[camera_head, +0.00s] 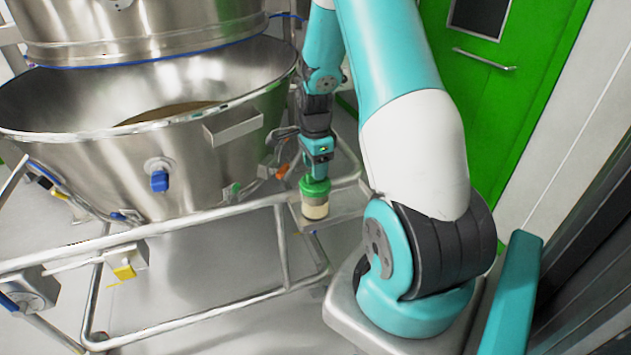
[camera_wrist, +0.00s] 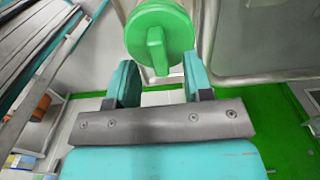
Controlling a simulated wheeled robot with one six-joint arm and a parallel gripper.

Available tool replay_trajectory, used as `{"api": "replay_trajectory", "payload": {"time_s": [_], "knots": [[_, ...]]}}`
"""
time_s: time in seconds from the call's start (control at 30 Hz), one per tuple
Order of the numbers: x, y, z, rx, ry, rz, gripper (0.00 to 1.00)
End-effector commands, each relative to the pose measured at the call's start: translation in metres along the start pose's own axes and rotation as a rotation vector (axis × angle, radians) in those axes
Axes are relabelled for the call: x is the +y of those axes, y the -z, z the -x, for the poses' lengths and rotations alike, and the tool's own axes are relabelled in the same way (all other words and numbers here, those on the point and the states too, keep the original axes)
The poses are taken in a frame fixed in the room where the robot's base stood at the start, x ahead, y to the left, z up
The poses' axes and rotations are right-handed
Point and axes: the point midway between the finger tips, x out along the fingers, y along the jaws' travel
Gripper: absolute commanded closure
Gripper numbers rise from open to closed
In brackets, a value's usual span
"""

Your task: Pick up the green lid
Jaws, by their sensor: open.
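The green lid (camera_head: 314,187) sits on top of a small jar (camera_head: 315,208) with pale contents, at the right end of the steel frame. In the wrist view the lid (camera_wrist: 159,35) is a round green disc with a raised grip bar pointing toward my fingers. My gripper (camera_head: 316,172) is directly above the lid in the head view. In the wrist view my gripper (camera_wrist: 158,82) is open, with one teal finger on each side of the grip bar's lower end. I cannot tell whether the fingers touch the lid.
A large steel bowl (camera_head: 120,170) stands left of the jar, with a blue-capped port on its side. Steel frame rails (camera_head: 200,219) run around and below it. A green door (camera_head: 510,80) is at the back right. Grey floor (camera_head: 210,270) is open inside the frame.

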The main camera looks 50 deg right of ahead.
Motion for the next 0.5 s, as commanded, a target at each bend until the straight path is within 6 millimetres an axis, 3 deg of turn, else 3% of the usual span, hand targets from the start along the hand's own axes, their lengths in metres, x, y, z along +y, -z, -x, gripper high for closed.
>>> {"api": "replay_trajectory", "payload": {"time_s": [0.2, 0.43, 0.47, 0.5], "knots": [[0.001, 0.0, -0.027, 0.0, -0.002, 0.0, 0.53], [0.001, 0.0, -0.029, 0.0, 0.0, 0.0, 0.53], [0.001, 0.0, -0.029, 0.0, 0.0, 0.0, 0.55], [0.001, 0.0, -0.029, 0.0, 0.0, 0.0, 0.65]]}}
